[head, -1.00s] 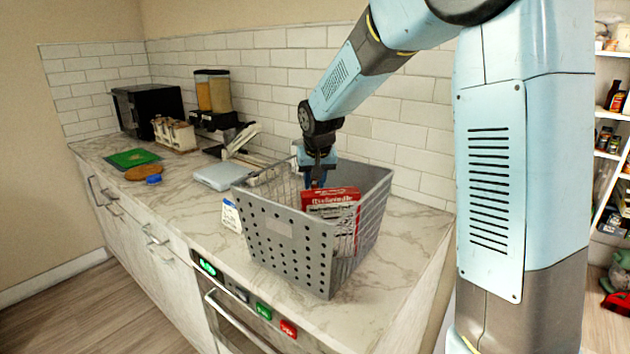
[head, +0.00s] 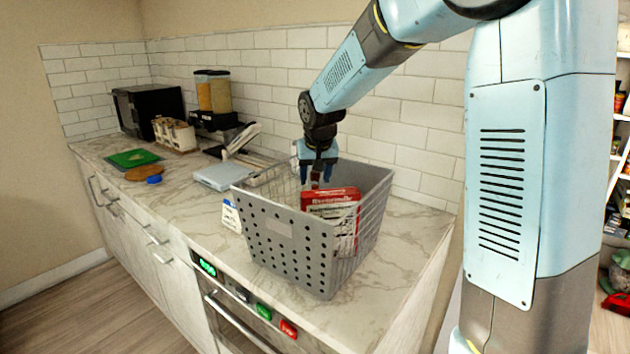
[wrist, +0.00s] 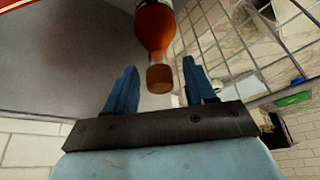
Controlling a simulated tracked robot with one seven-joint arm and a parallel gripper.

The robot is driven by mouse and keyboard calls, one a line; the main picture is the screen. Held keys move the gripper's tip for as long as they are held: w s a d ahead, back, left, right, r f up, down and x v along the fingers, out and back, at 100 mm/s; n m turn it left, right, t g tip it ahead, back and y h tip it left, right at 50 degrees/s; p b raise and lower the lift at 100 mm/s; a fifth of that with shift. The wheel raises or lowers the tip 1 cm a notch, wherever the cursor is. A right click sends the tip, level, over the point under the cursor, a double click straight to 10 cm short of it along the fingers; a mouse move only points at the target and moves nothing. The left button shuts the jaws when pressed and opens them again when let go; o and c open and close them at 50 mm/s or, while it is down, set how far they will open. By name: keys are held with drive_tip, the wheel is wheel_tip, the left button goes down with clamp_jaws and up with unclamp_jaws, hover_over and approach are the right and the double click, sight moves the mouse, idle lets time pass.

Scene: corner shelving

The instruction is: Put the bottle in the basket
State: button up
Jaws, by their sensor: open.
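The grey basket (head: 290,240) stands on the marble counter, with solid perforated sides and wire mesh sides. My gripper (head: 318,178) is open over the back part of the basket, pointing down. In the wrist view, the orange-red bottle (wrist: 155,28) shows with its cap end between the spread blue fingers of my gripper (wrist: 159,68), with gaps on both sides. Its far end is cut off by the frame edge. In the head view only a small dark-red bit of it shows below the fingers; the basket and box hide the rest.
A red and white box (head: 331,212) stands in the basket, in front of my gripper. A white and blue carton (head: 231,215) is left of the basket. Food dispensers (head: 212,95), a black microwave (head: 147,105) and a green board (head: 133,158) are farther back.

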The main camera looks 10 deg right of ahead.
drive_tip(key=v, duration=0.9)
drive_tip(key=s+d+r, duration=0.3)
drive_tip(key=s+d, duration=0.6)
drive_tip(key=s, duration=0.6)
drive_tip(key=s+d+f, duration=0.2)
drive_tip(key=s, duration=0.5)
drive_tip(key=s+d+f+t, duration=0.1)
drive_tip(key=s+d, duration=0.2)
drive_tip(key=s, duration=0.5)
drive_tip(key=shift+f+m, duration=0.4)
drive_tip(key=shift+d, duration=0.15)
